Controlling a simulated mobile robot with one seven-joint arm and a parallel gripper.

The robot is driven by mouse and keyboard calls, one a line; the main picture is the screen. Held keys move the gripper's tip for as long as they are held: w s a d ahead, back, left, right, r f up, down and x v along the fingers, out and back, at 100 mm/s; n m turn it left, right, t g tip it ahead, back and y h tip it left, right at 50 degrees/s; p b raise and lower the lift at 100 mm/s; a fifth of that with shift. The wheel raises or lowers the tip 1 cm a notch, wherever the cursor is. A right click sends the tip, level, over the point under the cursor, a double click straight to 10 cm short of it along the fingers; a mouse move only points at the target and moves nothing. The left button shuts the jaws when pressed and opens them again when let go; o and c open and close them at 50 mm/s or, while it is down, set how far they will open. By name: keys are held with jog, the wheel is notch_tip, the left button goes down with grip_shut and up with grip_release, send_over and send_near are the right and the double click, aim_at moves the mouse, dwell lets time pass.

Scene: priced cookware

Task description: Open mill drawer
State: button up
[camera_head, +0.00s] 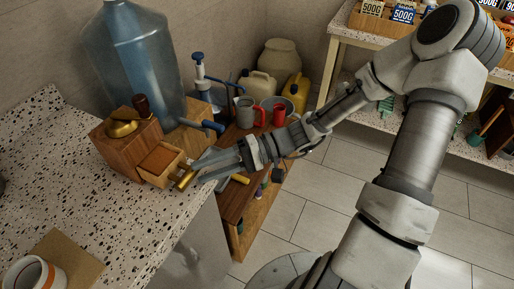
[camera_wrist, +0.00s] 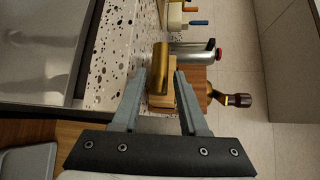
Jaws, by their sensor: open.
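The mill (camera_head: 128,150) is a brown wooden box with a brass top and a dark crank knob, on the speckled counter. Its drawer (camera_head: 160,162) sticks out from the front toward my gripper, and its inside shows from above. A brass knob (camera_head: 184,178) is on the drawer front. My gripper (camera_head: 195,170) is open, with its fingertips close by the knob. In the wrist view my gripper (camera_wrist: 160,73) has the brass knob (camera_wrist: 161,65) and pale drawer wood (camera_wrist: 162,100) between its fingers. I cannot tell whether the fingers touch them.
A large blue water bottle (camera_head: 130,60) stands behind the mill. A white cup (camera_head: 34,276) is at the front left. The counter (camera_head: 100,215) before the mill is clear.

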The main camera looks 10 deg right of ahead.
jog(key=w+d+r+p, duration=0.1)
jog(key=d, duration=1.1)
jog(key=shift+d+r, duration=0.3)
jog(key=shift+r, duration=0.05)
jog(key=s+r+t+h+p, duration=0.2)
jog(key=s+r+h, duration=0.1)
jog(key=r+h, duration=0.2)
jog(key=s+d+r+t+h+p, duration=0.1)
jog(key=s+r+t+h, duration=0.1)
jog(key=s+r+h, duration=0.2)
jog(key=s+r+t+h+p, duration=0.2)
jog(key=r+h, duration=0.5)
jog(key=r, duration=0.4)
jog(key=shift+s+d+r+n+t+p, duration=0.3)
jog(key=shift+s+d+t+p, duration=0.15)
jog(key=shift+s, duration=0.3)
jog(key=shift+a, duration=0.2)
